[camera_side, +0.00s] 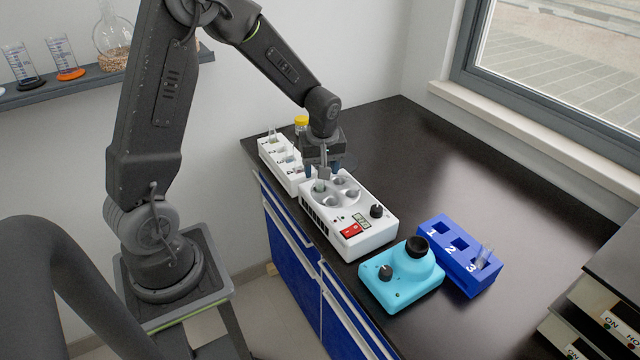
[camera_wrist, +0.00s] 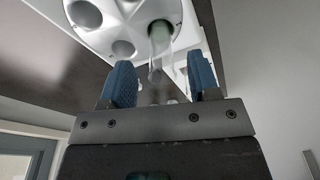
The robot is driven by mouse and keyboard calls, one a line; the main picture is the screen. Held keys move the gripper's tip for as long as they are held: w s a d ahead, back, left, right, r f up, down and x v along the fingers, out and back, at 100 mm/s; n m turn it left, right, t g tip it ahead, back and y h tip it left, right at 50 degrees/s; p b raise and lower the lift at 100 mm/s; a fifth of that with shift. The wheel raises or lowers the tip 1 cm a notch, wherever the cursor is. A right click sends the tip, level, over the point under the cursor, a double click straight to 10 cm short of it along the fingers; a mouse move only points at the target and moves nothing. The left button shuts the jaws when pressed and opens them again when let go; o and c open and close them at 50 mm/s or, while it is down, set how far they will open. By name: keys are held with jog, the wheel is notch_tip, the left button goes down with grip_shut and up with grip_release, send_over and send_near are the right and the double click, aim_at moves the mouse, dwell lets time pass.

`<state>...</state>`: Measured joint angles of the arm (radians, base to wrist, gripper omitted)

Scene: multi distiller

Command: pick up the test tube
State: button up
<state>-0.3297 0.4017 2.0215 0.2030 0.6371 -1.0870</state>
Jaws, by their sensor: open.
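A clear test tube with a greenish tint (camera_wrist: 158,50) stands in a round hole of the white multi-hole device (camera_side: 375,238). In the side view only a small greenish part of it (camera_side: 320,186) shows below my gripper (camera_side: 322,173). In the wrist view my gripper (camera_wrist: 161,84) has its blue fingertips apart, one on each side of the tube's line. The tube's near end lies around the gap between the fingertips, and neither finger visibly touches it. The device's other visible holes look empty.
A white slotted rack (camera_side: 290,178) holding a tube stands behind the device, near a yellow-capped bottle (camera_side: 301,121). In front are a turquoise mixer (camera_side: 405,278) and a blue numbered rack (camera_side: 437,232) with a tube (camera_side: 484,256) in slot 3. The black bench is clear towards the window.

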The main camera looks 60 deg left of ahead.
aim_at(320, 185)
jog(key=f, duration=0.3)
jog(key=shift+a+f, duration=0.25)
grip_shut()
jog(key=shift+r, duration=0.1)
